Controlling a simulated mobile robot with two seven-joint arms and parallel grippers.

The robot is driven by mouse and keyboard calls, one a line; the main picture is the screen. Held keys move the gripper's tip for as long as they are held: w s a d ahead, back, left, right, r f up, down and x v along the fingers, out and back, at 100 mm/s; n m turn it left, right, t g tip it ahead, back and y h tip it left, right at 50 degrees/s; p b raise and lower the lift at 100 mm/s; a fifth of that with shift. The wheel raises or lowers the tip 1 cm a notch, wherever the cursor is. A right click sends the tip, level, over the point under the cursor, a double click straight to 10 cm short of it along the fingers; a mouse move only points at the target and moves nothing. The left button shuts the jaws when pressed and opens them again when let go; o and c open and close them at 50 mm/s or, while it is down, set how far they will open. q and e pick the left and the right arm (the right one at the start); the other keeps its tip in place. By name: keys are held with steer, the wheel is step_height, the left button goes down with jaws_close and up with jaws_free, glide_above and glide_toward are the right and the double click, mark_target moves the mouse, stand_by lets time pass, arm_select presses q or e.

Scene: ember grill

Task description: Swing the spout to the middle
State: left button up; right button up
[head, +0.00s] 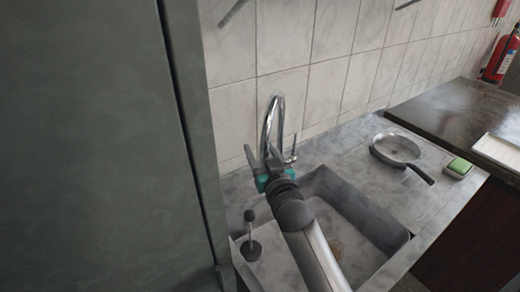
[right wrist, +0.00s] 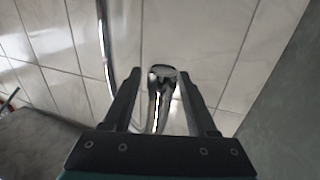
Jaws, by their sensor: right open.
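The chrome tap's curved spout (head: 272,112) rises at the back left of the sink, in front of the tiled wall. My right gripper (head: 262,160) reaches up to its lower part from the front. In the right wrist view, its two fingers (right wrist: 162,75) are apart, and a chrome part of the tap (right wrist: 157,105) with a dark end shows in the gap between them. I cannot tell whether either finger touches it. A curved chrome tube (right wrist: 105,55) runs outside the left finger. The gripper hides part of the tap in the head view. My left gripper is not in view.
A grey cabinet (head: 95,140) stands tall close on the left. The stone sink (head: 375,212) lies below my right arm. A dark pump bottle (head: 251,245) stands left of it. A pan (head: 398,148) and green sponge (head: 459,167) lie on the counter at right.

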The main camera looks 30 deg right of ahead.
steer(key=shift+w, duration=0.15)
jaws_close()
stand_by(0.4)
stand_by(1.0)
